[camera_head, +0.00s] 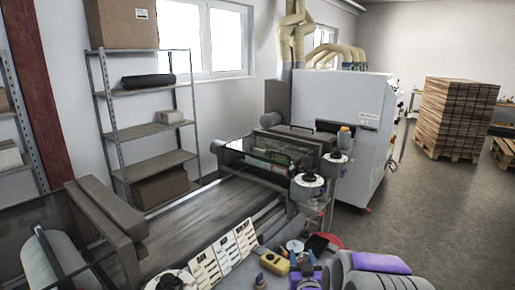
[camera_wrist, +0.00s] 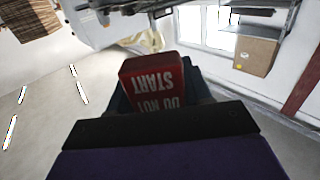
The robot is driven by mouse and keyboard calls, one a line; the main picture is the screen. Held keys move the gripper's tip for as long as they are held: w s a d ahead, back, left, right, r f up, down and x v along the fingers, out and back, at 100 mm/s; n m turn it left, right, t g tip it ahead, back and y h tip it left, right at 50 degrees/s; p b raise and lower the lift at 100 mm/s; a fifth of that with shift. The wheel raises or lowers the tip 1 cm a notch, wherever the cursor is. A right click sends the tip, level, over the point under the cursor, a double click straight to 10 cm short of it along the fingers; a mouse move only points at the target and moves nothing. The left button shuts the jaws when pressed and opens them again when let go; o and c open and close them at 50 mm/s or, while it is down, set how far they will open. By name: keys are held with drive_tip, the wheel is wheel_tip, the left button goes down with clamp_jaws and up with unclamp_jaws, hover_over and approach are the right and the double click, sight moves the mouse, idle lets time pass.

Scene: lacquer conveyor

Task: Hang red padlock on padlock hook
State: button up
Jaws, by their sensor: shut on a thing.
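The red padlock (camera_wrist: 155,78) is in the middle of the wrist view, its red face carrying the white words "DO NOT START", upside down in the picture. My gripper (camera_wrist: 160,98) is shut on it; the dark jaws show beside and below the red body. The padlock's shackle is hidden or cannot be made out. In the head view my grey and purple arm parts are at the bottom right, and I cannot make out the padlock there. I cannot pick out the padlock hook in either view.
A conveyor (camera_head: 190,215) runs toward a large white machine (camera_head: 335,115). White labelled panels (camera_head: 222,261), a yellow item (camera_head: 273,262) and other small items crowd the near side. A metal shelf (camera_head: 152,130) stands behind. Open floor (camera_head: 430,215) lies right, before stacked wood (camera_head: 455,115).

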wheel_tip(320, 180, down, 13)
drive_tip(key=w+a+n+g+y, duration=0.1)
drive_tip(key=w+n+y, duration=0.1)
drive_tip(key=n+y, duration=0.4)
drive_tip(key=s+a+f+n+g+y, duration=0.2)
drive_tip(key=s+a+f+g+y, duration=0.1)
drive_tip(key=f, duration=0.3)
drive_tip(key=s+a+f+n+g+y, duration=0.2)
drive_tip(key=s+f+g+y, duration=0.1)
drive_tip(key=s+f+y, duration=0.2)
drive_tip(key=shift+s+a+f, duration=0.4)
drive_tip(key=shift+s+f, duration=0.15)
drive_tip(key=shift+s, duration=0.2)
